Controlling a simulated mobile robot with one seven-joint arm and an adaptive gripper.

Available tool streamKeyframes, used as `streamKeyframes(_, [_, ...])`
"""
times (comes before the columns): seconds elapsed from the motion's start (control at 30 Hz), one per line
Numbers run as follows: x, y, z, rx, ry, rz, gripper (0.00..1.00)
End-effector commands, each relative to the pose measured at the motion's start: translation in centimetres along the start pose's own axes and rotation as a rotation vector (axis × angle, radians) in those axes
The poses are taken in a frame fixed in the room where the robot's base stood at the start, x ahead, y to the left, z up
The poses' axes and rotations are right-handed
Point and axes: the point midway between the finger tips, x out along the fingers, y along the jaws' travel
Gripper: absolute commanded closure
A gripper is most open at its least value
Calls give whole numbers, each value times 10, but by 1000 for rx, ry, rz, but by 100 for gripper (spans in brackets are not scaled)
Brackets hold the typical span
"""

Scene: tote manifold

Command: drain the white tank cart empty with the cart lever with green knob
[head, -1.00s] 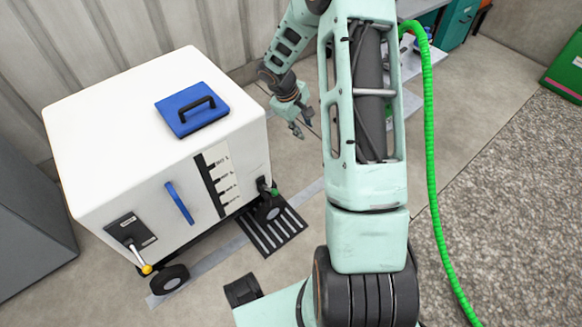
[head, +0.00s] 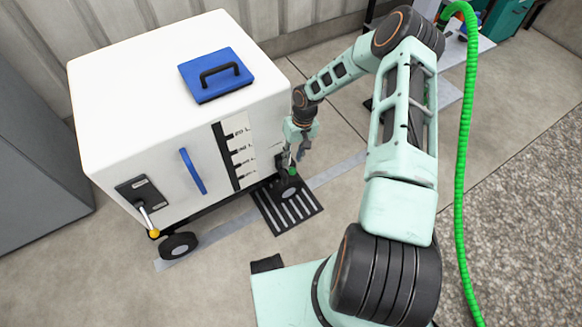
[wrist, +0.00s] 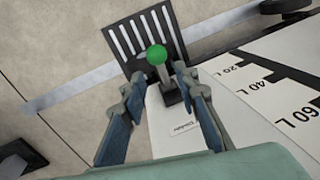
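The white tank cart (head: 150,130) stands on the left in the head view, with a blue lid and a level scale on its front. The cart lever with green knob (wrist: 157,56) sits at the cart's right lower side; the green knob also shows in the head view (head: 292,171). My gripper (wrist: 158,98) is open, its two fingers on either side of the lever in the wrist picture. Whether they touch it, I cannot tell. In the head view my gripper (head: 296,158) is just above the knob, close to the cart's corner.
A black slotted floor drain (head: 285,207) lies under the lever's side. A second lever with a yellow knob (head: 153,232) is on the cart's front left. A green hose (head: 462,150) hangs to the right of my arm. Grey floor is open between.

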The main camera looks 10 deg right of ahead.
Motion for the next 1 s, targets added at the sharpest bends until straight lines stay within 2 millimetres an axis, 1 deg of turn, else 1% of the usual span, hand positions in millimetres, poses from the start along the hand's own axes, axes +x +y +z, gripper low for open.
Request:
streamKeyframes(0.03, [14,0,1,0,-2,-2,72])
streamKeyframes(0.1, [27,0,1,0,-1,-1,72])
streamKeyframes(0.2, [42,0,0,0,-1,0,72])
streamKeyframes(0.3, [52,0,0,-2,-1,0,72])
streamKeyframes(0.43, [59,0,0,-1,0,1,72])
streamKeyframes(0.7, [60,0,0,-1,0,1,72])
streamKeyframes(0.73, [60,0,0,-1,0,1,73])
streamKeyframes(0.9, [60,0,0,-1,0,1,92])
streamKeyframes(0.97, [60,0,0,-1,0,1,98])
streamKeyframes(1.0, [60,0,0,-1,0,1,100])
